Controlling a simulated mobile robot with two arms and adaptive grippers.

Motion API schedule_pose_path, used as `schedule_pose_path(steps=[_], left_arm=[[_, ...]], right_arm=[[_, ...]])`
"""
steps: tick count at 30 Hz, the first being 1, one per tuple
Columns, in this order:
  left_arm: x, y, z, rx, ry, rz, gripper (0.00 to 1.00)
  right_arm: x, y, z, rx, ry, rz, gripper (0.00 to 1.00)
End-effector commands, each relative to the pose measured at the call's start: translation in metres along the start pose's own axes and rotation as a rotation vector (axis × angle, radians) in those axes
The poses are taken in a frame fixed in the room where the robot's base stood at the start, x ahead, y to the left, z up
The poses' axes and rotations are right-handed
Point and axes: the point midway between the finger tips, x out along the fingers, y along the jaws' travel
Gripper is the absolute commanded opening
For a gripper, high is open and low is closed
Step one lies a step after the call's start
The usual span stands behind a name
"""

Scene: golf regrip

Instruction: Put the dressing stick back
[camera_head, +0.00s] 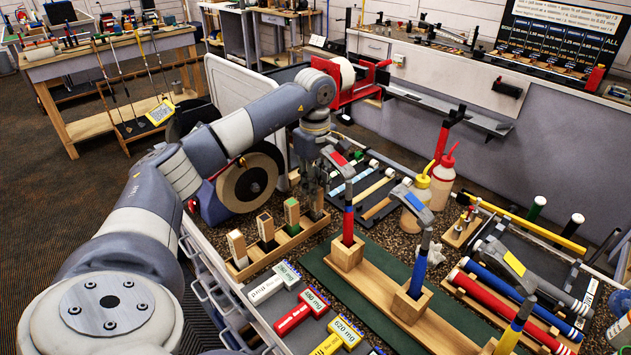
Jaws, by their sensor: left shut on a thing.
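A long wooden rack (262,262) stands on the dark speckled bench top and carries several upright block-like sticks. My left gripper (311,174) points down over the far end of the rack, shut on the dressing stick (316,203), a greyish-brown block. The stick is upright at the rack's far end; I cannot tell whether its foot is fully seated. The fingers are small and partly dark here. My right gripper is not in view.
A grinding wheel (247,182) stands close left of the rack. Squeeze bottles (443,180) stand behind.

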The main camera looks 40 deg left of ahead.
Motion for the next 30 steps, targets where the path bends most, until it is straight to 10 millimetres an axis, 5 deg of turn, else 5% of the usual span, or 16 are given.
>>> schedule_pose_path(steps=[4,5,7,20,30], left_arm=[[0.001,0.0,0.0,0.0,0.0,-0.001,0.0],[0.002,0.0,0.0,0.0,0.0,-0.002,0.26],[0.002,0.0,0.0,0.0,0.0,-0.002,0.41],[-0.005,0.001,0.0,0.0,0.0,0.0,0.41],[-0.067,0.002,0.001,0.001,0.0,0.005,0.41]], right_arm=[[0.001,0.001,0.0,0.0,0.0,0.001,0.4],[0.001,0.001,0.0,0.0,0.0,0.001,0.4],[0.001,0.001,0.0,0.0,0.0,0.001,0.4],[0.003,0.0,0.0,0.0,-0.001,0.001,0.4],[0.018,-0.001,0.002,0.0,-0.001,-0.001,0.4]])
